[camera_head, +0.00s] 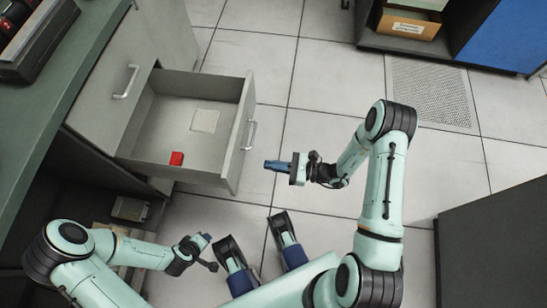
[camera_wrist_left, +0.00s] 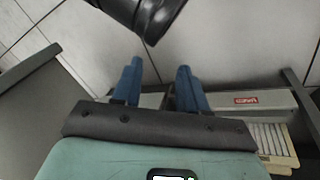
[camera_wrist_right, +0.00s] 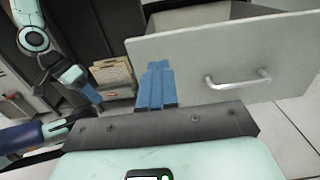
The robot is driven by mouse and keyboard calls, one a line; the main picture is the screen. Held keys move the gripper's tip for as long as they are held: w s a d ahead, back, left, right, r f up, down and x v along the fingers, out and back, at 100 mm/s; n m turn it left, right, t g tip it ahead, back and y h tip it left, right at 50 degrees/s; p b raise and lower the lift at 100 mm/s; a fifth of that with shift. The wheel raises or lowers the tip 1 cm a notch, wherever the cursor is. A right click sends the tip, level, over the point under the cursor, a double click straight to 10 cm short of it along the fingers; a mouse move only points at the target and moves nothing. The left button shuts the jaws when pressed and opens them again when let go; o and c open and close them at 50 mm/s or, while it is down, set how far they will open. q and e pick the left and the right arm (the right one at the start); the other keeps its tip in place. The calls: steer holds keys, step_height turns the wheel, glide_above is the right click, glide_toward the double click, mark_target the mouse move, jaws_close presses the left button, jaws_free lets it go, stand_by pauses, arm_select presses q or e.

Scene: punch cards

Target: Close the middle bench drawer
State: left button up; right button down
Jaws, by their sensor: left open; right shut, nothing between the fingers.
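The bench drawer (camera_head: 150,150) is pulled out from the grey bench and stands open. Inside it lie a small red object (camera_head: 177,158) and a pale card-like piece (camera_head: 205,121). Its front panel with a silver handle (camera_head: 250,135) faces right; the handle also shows in the right wrist view (camera_wrist_right: 238,80). My right gripper (camera_head: 272,165) is shut and empty, to the right of the drawer front and a little apart from it in the head view. My left gripper (camera_head: 204,239) is low and left, below the drawer in the picture; its blue fingers are apart in the left wrist view (camera_wrist_left: 158,83).
The green bench top (camera_head: 80,75) carries a dark rack at the upper left. Another closed drawer front with a handle (camera_head: 126,82) is beside the open one. A shelf with a cardboard box (camera_head: 408,24) stands upper right; a dark cabinet (camera_head: 495,250) is lower right. Tiled floor between is clear.

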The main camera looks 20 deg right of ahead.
glide_toward(231, 159)
steer(key=x, duration=0.4)
steer(key=b+x, duration=0.1)
steer(key=x, duration=0.1)
steer(key=shift+f+b, duration=0.3)
steer(key=shift+f, duration=0.05)
steer(key=shift+w+a, duration=0.3)
arm_select(q)
steer(key=f, duration=0.2)
steer(key=a+f, duration=0.1)
steer(key=shift+s+g, duration=0.3)
steer(key=shift+s, duration=0.1)
steer(key=shift+r, duration=0.1)
